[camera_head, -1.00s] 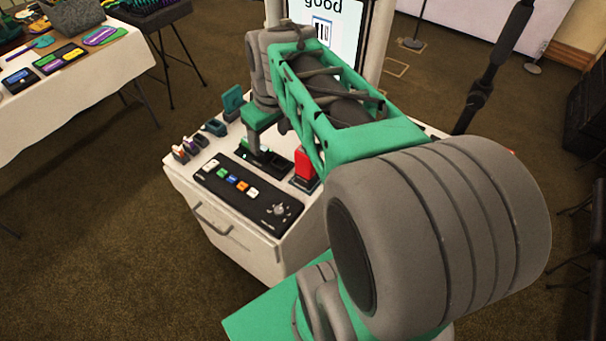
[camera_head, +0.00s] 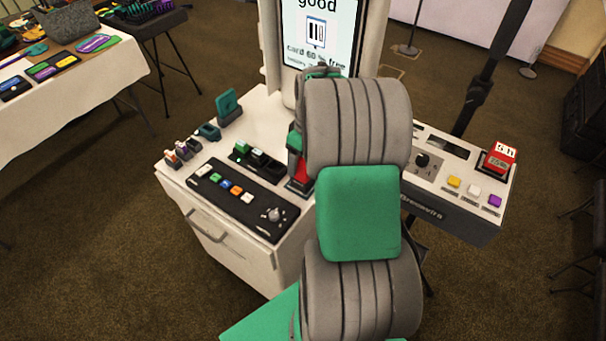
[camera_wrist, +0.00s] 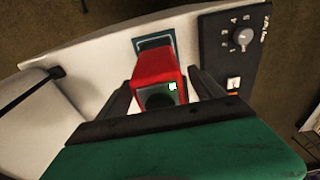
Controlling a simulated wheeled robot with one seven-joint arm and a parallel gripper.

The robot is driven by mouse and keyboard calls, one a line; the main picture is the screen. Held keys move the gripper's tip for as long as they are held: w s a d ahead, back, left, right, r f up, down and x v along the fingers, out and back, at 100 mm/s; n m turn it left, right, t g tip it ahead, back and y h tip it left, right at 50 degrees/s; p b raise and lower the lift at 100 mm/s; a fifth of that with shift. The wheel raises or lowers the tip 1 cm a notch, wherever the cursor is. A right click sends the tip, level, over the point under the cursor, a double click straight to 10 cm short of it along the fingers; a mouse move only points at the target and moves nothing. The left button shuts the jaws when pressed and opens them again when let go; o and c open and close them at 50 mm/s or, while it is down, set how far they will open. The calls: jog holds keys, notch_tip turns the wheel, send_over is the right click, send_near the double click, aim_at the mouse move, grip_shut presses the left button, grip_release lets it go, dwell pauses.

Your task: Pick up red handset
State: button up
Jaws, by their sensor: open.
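The red handset (camera_wrist: 158,66) stands in the middle of the wrist view, with a dark recessed face that shows a small white-green light. My gripper (camera_wrist: 160,92) is open, with one dark finger on each side of the handset and no clear grip on it. In the head view only a sliver of the red handset (camera_head: 302,172) shows on the white console, left of my arm. My arm hides the rest of it and my gripper there.
The white console (camera_head: 177,177) carries a black button panel with a knob (camera_head: 273,214), a dark green-and-black device (camera_head: 258,158) and a teal upright piece (camera_head: 228,103). A screen (camera_head: 318,35) stands behind. A side panel at right holds a red display box (camera_head: 500,158).

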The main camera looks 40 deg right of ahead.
jog(key=shift+c, duration=0.6)
grip_shut()
